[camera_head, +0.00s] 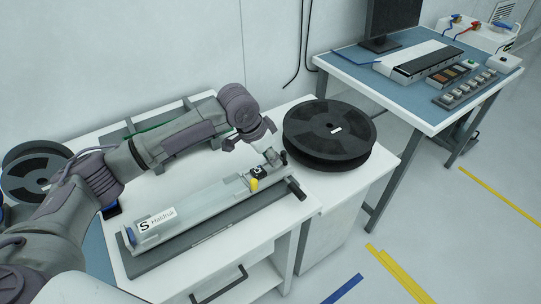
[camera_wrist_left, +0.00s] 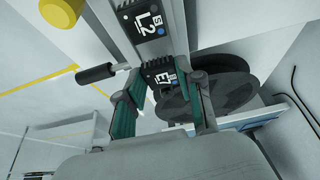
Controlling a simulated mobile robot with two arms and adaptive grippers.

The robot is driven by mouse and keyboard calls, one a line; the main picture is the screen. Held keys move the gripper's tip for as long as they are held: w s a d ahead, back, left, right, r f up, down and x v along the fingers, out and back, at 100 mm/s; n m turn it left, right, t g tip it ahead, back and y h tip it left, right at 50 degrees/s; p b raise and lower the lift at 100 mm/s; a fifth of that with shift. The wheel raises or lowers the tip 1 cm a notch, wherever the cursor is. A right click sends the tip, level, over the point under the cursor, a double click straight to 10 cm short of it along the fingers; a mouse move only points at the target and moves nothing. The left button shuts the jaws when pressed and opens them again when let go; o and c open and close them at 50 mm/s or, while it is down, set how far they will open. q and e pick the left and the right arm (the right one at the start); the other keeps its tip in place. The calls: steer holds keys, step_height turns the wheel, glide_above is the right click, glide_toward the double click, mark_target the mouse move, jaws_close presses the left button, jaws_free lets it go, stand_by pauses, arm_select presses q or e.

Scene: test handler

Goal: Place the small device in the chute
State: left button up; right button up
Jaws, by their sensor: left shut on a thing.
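My left gripper (camera_head: 268,153) is over that right end. In the left wrist view, its green-sided fingers (camera_wrist_left: 162,82) are shut on the small device (camera_wrist_left: 161,70), which is dark with ribbed edges and white lettering. The device appears at the chute's end; whether it touches is unclear. My right gripper is not in view.
A yellow knob (camera_head: 254,185) and black handle (camera_head: 296,188) stick out by the chute's right end. More reels (camera_head: 32,172) are at left. A blue-topped table (camera_head: 345,56) holds a monitor and trays.

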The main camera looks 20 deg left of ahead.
arm_select(q)
steer(key=shift+f, duration=0.4)
steer(key=shift+f, duration=0.6)
steer(key=o, duration=1)
steer(key=shift+o, duration=0.2)
steer(key=shift+r, duration=0.35)
steer(key=v, duration=1.2)
steer(key=shift+r+b, duration=0.25)
steer(key=shift+b, duration=0.2)
steer(key=shift+s+d, duration=0.1)
